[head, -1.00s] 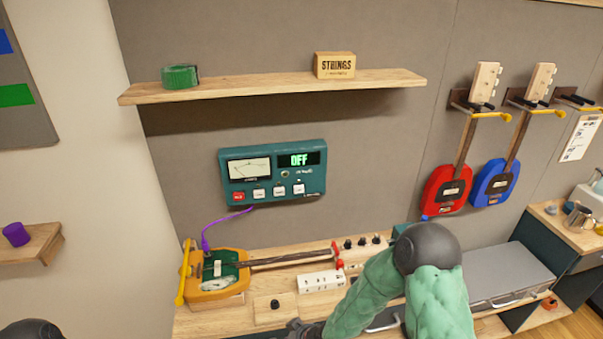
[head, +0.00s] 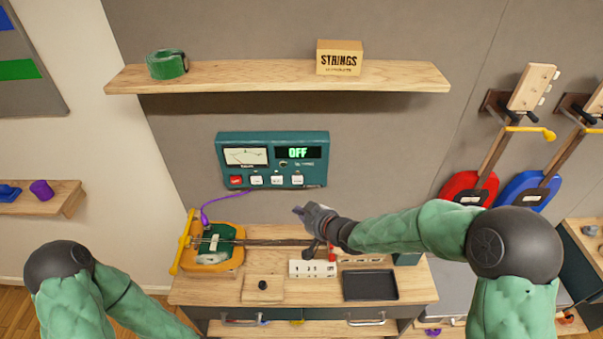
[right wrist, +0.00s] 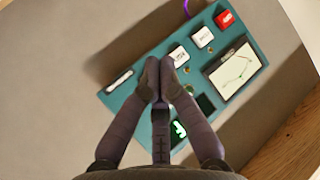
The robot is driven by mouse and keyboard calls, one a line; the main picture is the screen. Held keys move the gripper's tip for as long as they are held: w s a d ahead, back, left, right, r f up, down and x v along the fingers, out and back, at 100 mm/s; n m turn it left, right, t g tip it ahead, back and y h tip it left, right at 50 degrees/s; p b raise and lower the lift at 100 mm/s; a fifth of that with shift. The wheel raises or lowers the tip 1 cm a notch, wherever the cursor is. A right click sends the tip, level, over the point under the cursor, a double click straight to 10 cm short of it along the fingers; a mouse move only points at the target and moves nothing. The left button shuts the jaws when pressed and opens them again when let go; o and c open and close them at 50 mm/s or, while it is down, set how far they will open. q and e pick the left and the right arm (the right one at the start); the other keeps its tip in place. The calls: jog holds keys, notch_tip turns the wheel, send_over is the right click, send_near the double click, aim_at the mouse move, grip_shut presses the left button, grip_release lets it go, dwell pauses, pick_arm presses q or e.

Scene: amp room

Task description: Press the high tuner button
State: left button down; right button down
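The teal tuner (head: 272,160) hangs on the wall with a dial, a display reading OFF, a red button (head: 236,181) and three white buttons in a row. The button labels are too small to read. My right gripper (head: 301,212) is in front of and below the tuner, apart from it in the head view. In the right wrist view its fingertips (right wrist: 160,78) are together, shut and empty, over part of the tuner (right wrist: 128,97). Two white buttons (right wrist: 190,46) show there; the fingers hide the place of the third. My left gripper is out of view.
A wooden shelf (head: 230,77) with green tape (head: 167,65) and a STRINGS box (head: 339,58) is above the tuner. Below it a workbench (head: 205,291) carries an orange and green instrument (head: 212,249) with a purple cable. Red and blue guitars hang at the right.

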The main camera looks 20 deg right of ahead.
jog(key=shift+a, duration=0.1)
jog(key=p, duration=0.2)
send_near(295, 184)
jog(key=shift+s+a+f+x, duration=0.1)
jog(key=shift+a+x, duration=0.05)
jog(key=shift+x, duration=0.8)
jog(key=shift+s+a+f+x, duration=0.1)
jog(key=shift+s+a+x, duration=0.05)
jog(key=shift+x, duration=0.75)
jog(key=shift+s+a+f+x, duration=0.1)
jog(key=shift+a+x, duration=0.1)
jog(key=shift+x, duration=0.75)
jog(key=shift+w+d+r, duration=0.1)
jog(key=shift+w, duration=0.3)
jog(key=shift+w+d+p, duration=0.2)
jog(key=shift+w+p, duration=0.15)
jog(key=shift+p, duration=0.05)
jog(key=shift+s+a, duration=0.1)
jog(key=shift+s, duration=0.1)
jog(key=shift+s+a+b, duration=0.2)
jog(key=shift+s+b, duration=0.1)
jog(key=shift+s, duration=0.3)
